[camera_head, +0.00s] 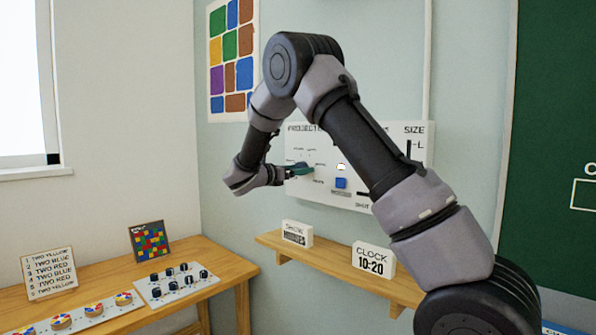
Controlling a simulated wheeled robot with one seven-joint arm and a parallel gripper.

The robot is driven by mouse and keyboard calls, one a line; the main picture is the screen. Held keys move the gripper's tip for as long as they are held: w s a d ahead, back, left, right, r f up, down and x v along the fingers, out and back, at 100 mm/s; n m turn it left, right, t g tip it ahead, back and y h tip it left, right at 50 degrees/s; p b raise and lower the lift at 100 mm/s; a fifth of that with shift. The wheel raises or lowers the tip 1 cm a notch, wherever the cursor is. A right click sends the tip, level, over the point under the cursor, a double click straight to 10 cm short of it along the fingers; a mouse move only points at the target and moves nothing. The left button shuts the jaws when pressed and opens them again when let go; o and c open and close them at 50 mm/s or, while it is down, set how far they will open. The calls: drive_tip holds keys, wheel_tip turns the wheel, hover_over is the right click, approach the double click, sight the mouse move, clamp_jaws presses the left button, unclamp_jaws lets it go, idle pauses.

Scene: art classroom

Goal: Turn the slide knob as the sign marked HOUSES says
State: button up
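A white panel (408,160) headed "PROJECTOR", partly hidden by my arm, is on the wall. Its left part has a dial with small labels around it. My gripper (300,170) reaches this dial from the left. A dark teal part shows at its tip, over the dial's middle; I cannot tell fingertips from knob there. The knob's pointing direction, and whether the fingers touch or close on it, are too small to make out. A small white sign (297,233), whose lower word seems to read "HOUSES", stands on the wooden shelf below.
A blue button (341,183) and a "SIZE" slider (408,150) are also on the panel. A "CLOCK 10:20" sign (373,260) stands on the shelf (330,265). A wooden table (222,265) at left holds a knob board (177,284), a colour grid (149,242) and a list card (48,273).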

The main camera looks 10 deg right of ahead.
drive_tip(key=shift+c, duration=0.2)
drive_tip(key=c, duration=1.3)
